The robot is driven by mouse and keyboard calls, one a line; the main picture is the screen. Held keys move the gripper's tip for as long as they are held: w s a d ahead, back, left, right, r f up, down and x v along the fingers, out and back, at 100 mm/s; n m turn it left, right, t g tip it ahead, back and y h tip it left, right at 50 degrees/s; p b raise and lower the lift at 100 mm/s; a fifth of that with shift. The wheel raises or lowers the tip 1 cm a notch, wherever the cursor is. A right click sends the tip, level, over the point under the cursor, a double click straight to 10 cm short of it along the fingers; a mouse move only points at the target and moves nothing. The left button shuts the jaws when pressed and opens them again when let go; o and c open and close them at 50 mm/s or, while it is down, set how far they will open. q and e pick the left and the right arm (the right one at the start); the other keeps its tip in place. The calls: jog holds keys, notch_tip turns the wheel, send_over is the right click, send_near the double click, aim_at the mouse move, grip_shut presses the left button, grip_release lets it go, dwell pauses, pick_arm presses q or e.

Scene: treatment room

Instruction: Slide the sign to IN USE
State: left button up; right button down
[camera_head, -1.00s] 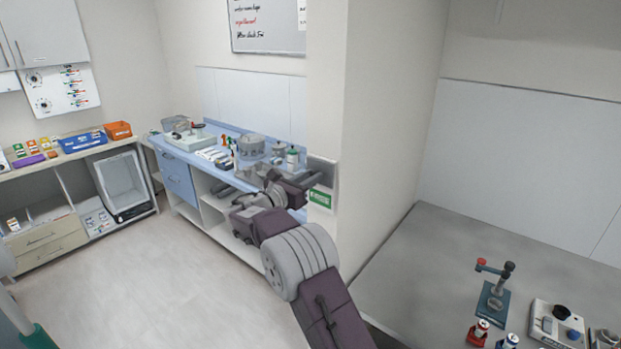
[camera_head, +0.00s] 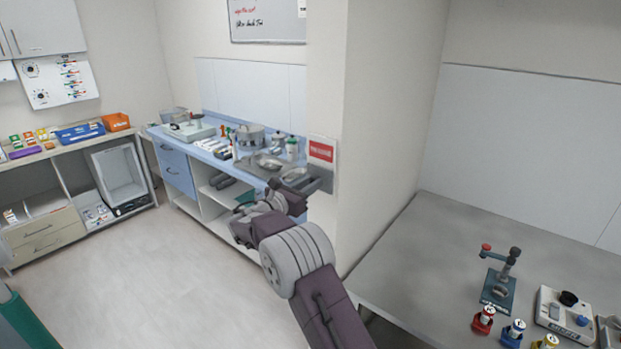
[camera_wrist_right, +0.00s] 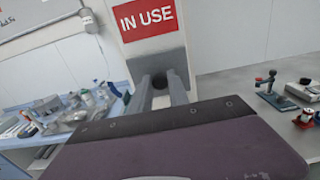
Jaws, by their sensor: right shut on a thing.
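The sign is on the end face of the wall pillar. Its red panel (camera_head: 321,151) shows in the head view, and in the wrist view the red panel (camera_wrist_right: 147,17) reads IN USE in white. The grey sliding cover (camera_wrist_right: 158,58) sits directly below the red panel and hides what is behind it. My right gripper (camera_wrist_right: 160,84) is shut on the cover's dark round knob (camera_wrist_right: 172,79), with one finger on each side. In the head view my right gripper (camera_head: 303,188) is at the cover and its fingertips are hard to make out. My left gripper is not in view.
A blue counter (camera_head: 208,148) with a steel pot (camera_head: 250,136) and dishes stands left of the pillar. A grey table (camera_head: 425,255) at the right holds a stand (camera_head: 500,280) and several small jars. The floor at the left is clear.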

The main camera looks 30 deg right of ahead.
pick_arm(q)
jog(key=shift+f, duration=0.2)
pick_arm(e)
jog(key=shift+f, duration=0.55)
jog(key=c, duration=1.3)
grip_release()
jog(key=shift+r, duration=0.1)
pick_arm(q)
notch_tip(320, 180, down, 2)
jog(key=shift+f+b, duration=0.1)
jog(key=shift+b, duration=0.85)
pick_arm(e)
jog(key=v, duration=0.9)
